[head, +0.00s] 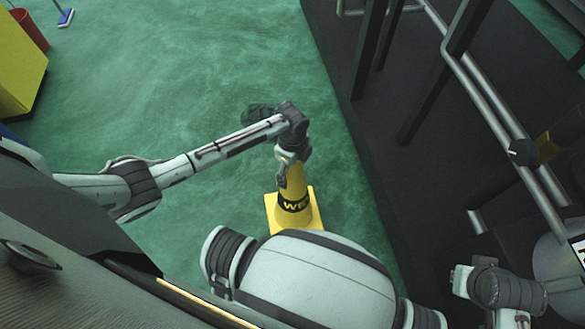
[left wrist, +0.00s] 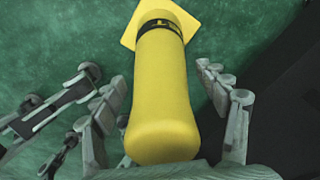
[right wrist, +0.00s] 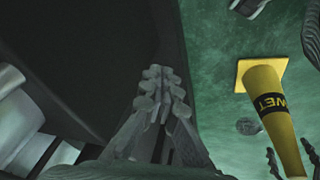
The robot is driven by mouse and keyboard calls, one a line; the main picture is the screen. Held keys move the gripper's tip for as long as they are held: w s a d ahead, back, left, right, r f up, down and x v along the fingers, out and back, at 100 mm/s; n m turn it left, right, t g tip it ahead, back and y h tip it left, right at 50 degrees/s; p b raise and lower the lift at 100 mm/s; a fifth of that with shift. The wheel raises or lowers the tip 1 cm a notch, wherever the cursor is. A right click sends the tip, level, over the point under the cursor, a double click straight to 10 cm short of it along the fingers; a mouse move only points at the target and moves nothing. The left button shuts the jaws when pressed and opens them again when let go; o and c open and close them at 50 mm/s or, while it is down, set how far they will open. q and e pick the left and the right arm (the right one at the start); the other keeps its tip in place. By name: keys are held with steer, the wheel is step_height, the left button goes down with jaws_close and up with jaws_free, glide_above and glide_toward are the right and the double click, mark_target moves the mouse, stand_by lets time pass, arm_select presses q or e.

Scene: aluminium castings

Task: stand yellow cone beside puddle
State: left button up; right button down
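The yellow cone (head: 314,216) stands on its square base on the green floor in the head view, with a black band lettered "WET". My left gripper (head: 283,178) is at its upper part, coming down from above. In the left wrist view the cone (left wrist: 163,90) lies between the spread fingers of that gripper (left wrist: 172,118), with a gap showing on the right side. The cone (right wrist: 268,98) also shows in the right wrist view. A small greyish round patch (right wrist: 248,127) on the floor beside it may be the puddle; I cannot be sure. My right gripper (right wrist: 164,82) has its fingers together, empty, away from the cone.
A dark machine or platform (head: 330,30) with posts and metal rails (head: 490,95) fills the right side. A yellow box (head: 20,70), a red bin (head: 30,30) and a blue-ended tool (head: 65,18) are at the upper left. The green floor between is clear.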

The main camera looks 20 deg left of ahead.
arm_select(q)
steer(key=shift+r, duration=0.35)
step_height(320, 180, up, 12)
steer(key=shift+f+p, duration=0.2)
steer(key=shift+p, duration=0.95)
arm_select(e)
step_height(320, 180, down, 6)
steer(key=shift+a+r, duration=0.1)
steer(key=shift+r, duration=0.15)
